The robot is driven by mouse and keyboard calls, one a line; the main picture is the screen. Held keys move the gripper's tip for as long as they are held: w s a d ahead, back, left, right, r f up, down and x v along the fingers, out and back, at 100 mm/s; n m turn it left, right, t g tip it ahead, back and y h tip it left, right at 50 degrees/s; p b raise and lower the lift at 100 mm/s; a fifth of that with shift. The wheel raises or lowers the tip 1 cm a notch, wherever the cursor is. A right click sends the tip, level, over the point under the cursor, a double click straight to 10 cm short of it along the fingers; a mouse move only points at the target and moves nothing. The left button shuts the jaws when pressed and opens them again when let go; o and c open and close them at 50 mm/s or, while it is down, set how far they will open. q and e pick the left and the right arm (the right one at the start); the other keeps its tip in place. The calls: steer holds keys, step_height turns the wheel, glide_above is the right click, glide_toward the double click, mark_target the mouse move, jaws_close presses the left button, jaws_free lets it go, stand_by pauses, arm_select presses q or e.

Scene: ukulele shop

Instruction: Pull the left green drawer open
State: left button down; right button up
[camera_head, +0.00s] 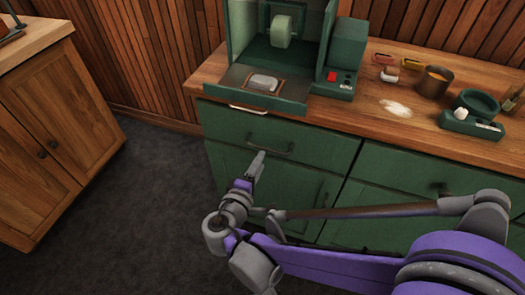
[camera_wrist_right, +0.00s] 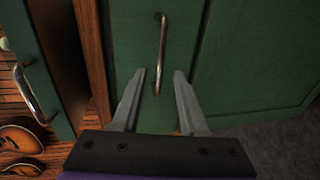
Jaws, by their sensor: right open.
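The left green drawer (camera_head: 325,147) is under the wooden counter, its front flush with the cabinet and shut. Its dark metal bar handle (camera_head: 270,146) is at the middle of the front. My right gripper (camera_head: 258,158) is in front of the drawer, close to the handle. In the right wrist view the drawer front (camera_wrist_right: 137,35) fills the middle, and the handle (camera_wrist_right: 162,55) stands upright in the picture. The open, empty fingers of the right gripper (camera_wrist_right: 160,75) lie on either side of the handle's lower part; contact cannot be told. My left gripper is out of view.
A green machine (camera_head: 325,90) with a front bar handle (camera_head: 248,109) sits on the counter (camera_head: 410,130) above the drawer. A green cabinet door (camera_head: 300,190) is below. A wooden cabinet (camera_head: 60,130) stands at the left. Grey floor (camera_head: 130,200) between is clear.

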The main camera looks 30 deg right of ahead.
mark_target(267, 150)
steer(key=b+x, duration=0.1)
steer(key=x, duration=0.6)
steer(key=shift+w+d+f, duration=0.1)
steer(key=shift+w+d, duration=0.1)
steer(key=shift+w, duration=0.05)
jaws_close()
stand_by(1.1)
